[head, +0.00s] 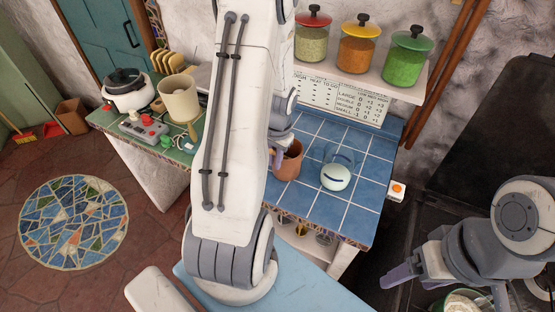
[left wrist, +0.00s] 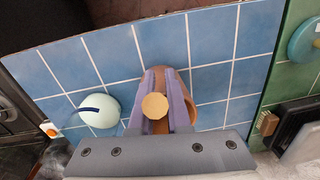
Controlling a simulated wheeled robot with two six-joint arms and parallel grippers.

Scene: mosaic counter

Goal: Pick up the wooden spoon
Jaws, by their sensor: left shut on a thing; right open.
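The wooden spoon (left wrist: 154,106) shows in the left wrist view as a round tan end between the two purple fingers. My left gripper (left wrist: 156,114) is shut on it. The rest of the spoon is hidden below this end. A terracotta pot (left wrist: 188,100) stands right under the fingers; I cannot tell whether the spoon is still inside it. In the head view my left gripper (head: 280,138) is mostly hidden behind my arm, just above the pot (head: 290,163), and the spoon cannot be made out. My right gripper (head: 447,285) is open at the lower right.
A pale round jar (head: 336,177) with a dark stripe stands right of the pot on the blue tiled counter (head: 335,215). A shelf (head: 385,82) with lidded jars is behind.

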